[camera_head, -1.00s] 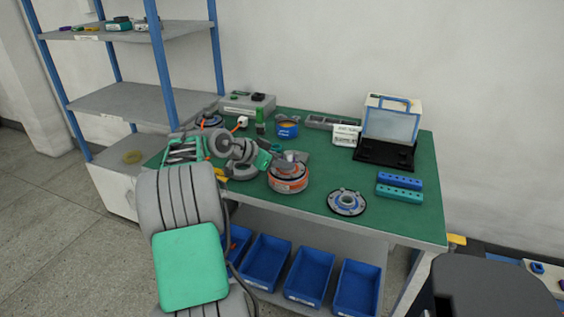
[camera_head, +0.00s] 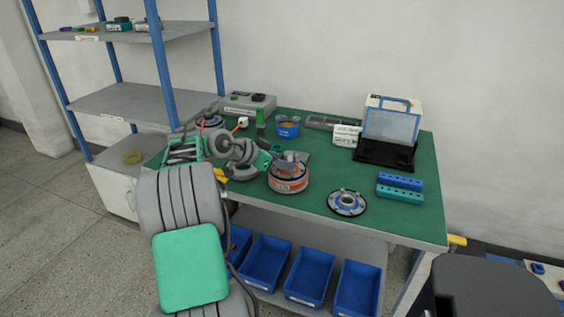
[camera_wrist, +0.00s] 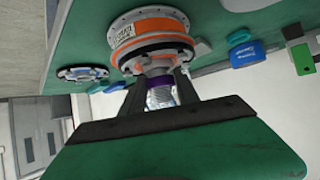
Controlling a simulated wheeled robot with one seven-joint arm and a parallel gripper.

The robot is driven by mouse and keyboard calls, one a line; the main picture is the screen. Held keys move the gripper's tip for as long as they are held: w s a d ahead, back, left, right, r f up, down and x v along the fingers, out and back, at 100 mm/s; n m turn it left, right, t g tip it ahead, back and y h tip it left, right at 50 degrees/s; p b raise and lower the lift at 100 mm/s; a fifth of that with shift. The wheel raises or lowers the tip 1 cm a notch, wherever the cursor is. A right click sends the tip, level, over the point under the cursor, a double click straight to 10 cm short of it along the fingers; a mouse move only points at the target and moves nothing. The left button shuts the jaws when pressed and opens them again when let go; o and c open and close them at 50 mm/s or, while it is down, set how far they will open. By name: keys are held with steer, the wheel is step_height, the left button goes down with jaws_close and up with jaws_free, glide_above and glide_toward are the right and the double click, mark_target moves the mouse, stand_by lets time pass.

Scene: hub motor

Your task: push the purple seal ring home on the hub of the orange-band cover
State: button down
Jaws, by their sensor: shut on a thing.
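The orange-band cover (camera_head: 288,183) sits on the motor body on the green bench, in the middle of the head view. In the wrist view the orange-band cover (camera_wrist: 150,45) is close, with its hub pointing towards my gripper. A small part of the purple seal ring (camera_wrist: 181,74) shows at the hub, between my fingers. My gripper (camera_wrist: 160,88) is shut on the ring, a dark finger on each side. A silvery shaft-like part shows between the fingers. The fingers hide most of the ring, so I cannot tell how far it sits on the hub.
A round cover with blue parts (camera_head: 347,203) lies flat to the right. Blue and teal hole blocks (camera_head: 400,188) lie beyond it. A blue cup (camera_head: 287,127), a white box (camera_head: 346,135) and a display stand (camera_head: 388,135) stand behind. The front right of the bench (camera_head: 400,225) is clear.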

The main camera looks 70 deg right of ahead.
steer(key=shift+a+f, duration=0.25)
steer(key=shift+f, duration=0.65)
steer(key=c, duration=0.8)
jaws_free()
steer(key=v, duration=0.5)
steer(key=d+r+v, duration=0.1)
steer(key=v, duration=0.2)
steer(key=shift+w+a+r+p, duration=0.2)
steer(key=shift+r+p, duration=0.05)
steer(key=shift+p, duration=0.1)
